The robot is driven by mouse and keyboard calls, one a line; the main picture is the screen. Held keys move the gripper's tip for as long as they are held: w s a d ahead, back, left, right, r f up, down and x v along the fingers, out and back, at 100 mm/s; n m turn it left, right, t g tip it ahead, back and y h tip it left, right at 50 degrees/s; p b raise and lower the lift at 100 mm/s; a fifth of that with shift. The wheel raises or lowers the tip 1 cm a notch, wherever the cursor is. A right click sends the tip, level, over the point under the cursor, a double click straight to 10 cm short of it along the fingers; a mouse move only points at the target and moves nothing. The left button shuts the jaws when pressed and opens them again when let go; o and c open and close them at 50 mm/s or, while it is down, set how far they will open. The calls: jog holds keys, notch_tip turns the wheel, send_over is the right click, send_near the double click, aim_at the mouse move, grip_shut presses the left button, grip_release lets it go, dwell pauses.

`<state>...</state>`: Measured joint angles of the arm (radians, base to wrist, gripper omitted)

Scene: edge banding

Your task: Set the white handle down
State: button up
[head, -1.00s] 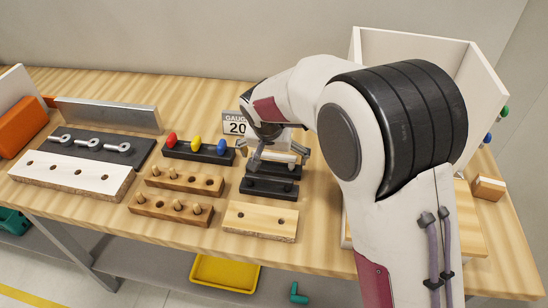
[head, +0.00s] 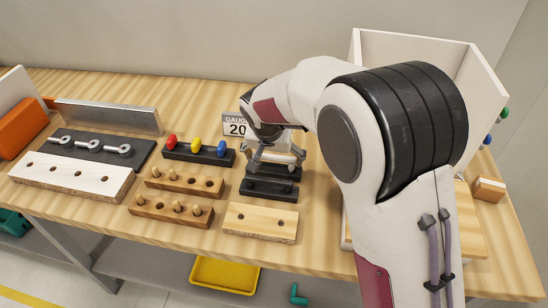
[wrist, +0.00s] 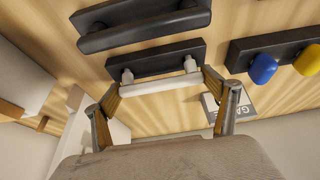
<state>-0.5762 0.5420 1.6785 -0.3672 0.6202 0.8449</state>
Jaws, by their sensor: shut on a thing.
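The white handle (wrist: 163,86) is a pale bar with two short posts. My gripper (wrist: 164,84) is shut on it, one finger at each end of the bar. In the wrist view the posts overlap the edge of a black block (wrist: 160,53). I cannot tell whether they touch it. In the head view my gripper (head: 276,158) is low over the far black block (head: 284,173), and my gripper partly hides the handle.
A second black block (head: 268,190) with a black handle lies nearer. A rack with red, yellow and blue knobs (head: 196,146) stands left. A gauge sign (head: 233,126) is close behind. A pale two-hole block (head: 260,222) lies in front. A white box (head: 420,50) stands right.

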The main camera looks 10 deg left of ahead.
aim_at(274, 156)
jog(key=shift+r, duration=4.95)
jog(key=shift+w, duration=0.1)
jog(key=w+d+r+t, duration=0.1)
jog(key=w+r, duration=0.3)
jog(key=w, duration=0.2)
jog(key=w+d+r+t, duration=0.1)
jog(key=w+r+t, duration=0.1)
jog(key=w, duration=0.5)
jog(key=shift+w+r, duration=0.15)
jog(key=shift+r, duration=0.7)
jog(key=shift+f, duration=0.1)
notch_tip(274, 156, down, 13)
jog(key=shift+f, duration=0.2)
jog(key=shift+f, duration=2.25)
jog(key=shift+f, duration=0.15)
